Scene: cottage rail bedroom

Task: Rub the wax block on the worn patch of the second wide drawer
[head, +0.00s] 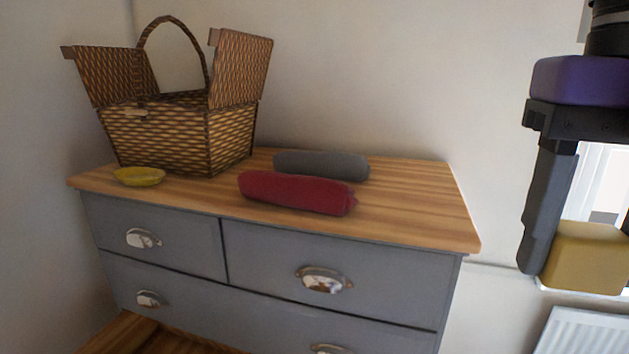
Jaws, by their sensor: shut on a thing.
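My gripper (578,250) is at the right edge of the head view, pointing down and shut on a yellow wax block (584,258). One dark finger shows along the block's left side; the other is mostly cut off by the frame. The block is in the air, to the right of the grey chest of drawers (455,300) and apart from it. Two small drawers sit side by side at the top, with a wide drawer (235,313) below them. Brown wood (115,335) shows under it at the bottom left; I cannot tell whether it belongs to an open drawer. No worn patch is visible.
On the wooden chest top (420,205) stand an open wicker basket (180,135) and a small yellow dish (139,176). A red roll (297,193) and a grey roll (320,164) lie beside them. The top's right end is clear. A white radiator (585,335) is at the lower right.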

